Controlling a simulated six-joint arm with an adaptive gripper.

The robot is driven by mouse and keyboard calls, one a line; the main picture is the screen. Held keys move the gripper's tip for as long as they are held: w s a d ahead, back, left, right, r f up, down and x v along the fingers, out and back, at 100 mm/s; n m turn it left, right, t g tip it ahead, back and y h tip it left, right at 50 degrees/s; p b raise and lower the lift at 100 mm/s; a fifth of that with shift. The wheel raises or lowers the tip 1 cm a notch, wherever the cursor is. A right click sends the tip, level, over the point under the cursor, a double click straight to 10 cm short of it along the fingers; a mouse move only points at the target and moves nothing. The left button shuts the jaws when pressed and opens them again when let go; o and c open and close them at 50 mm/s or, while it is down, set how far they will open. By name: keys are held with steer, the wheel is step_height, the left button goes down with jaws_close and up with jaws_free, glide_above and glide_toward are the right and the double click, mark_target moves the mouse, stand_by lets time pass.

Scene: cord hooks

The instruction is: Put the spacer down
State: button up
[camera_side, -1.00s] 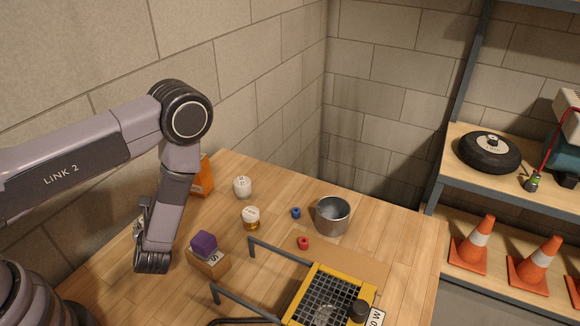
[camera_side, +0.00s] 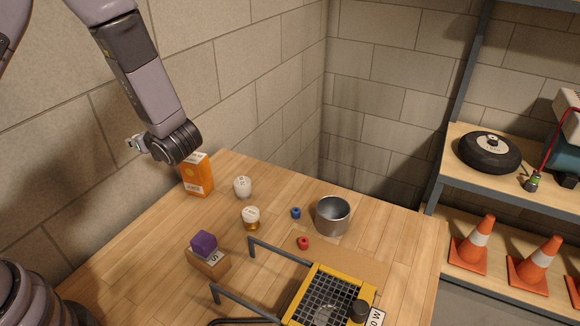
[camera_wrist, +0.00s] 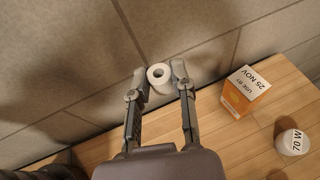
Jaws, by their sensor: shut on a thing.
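The spacer (camera_wrist: 159,78) is a short white cylinder with a hole in its end. In the wrist view it sits between the fingertips of my gripper (camera_wrist: 160,72), which is shut on it. The wall fills the background behind it. In the side view my gripper (camera_side: 137,145) is at the upper left, raised above the table's back left side and close to the wall. Most of the fingers are hidden behind my wrist there, and I cannot make out the spacer clearly.
An orange box (camera_side: 197,176) stands below my wrist, with a white jar (camera_side: 243,187) beside it. An amber bottle (camera_side: 251,217), a purple cube (camera_side: 204,244) on a cardboard block, blue and red rings, a metal pot (camera_side: 332,216) and a yellow-framed grid unit (camera_side: 330,296) occupy the table (camera_side: 130,235).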

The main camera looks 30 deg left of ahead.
glide_above(195, 158)
steer(key=s, duration=0.1)
step_height(195, 158, down, 8)
steer(key=shift+r, duration=0.1)
steer(key=shift+w+f, duration=0.35)
steer(key=shift+f, duration=1.7)
steer(key=shift+f, duration=0.15)
steer(key=o, duration=0.8)
steer(key=shift+c, duration=0.2)
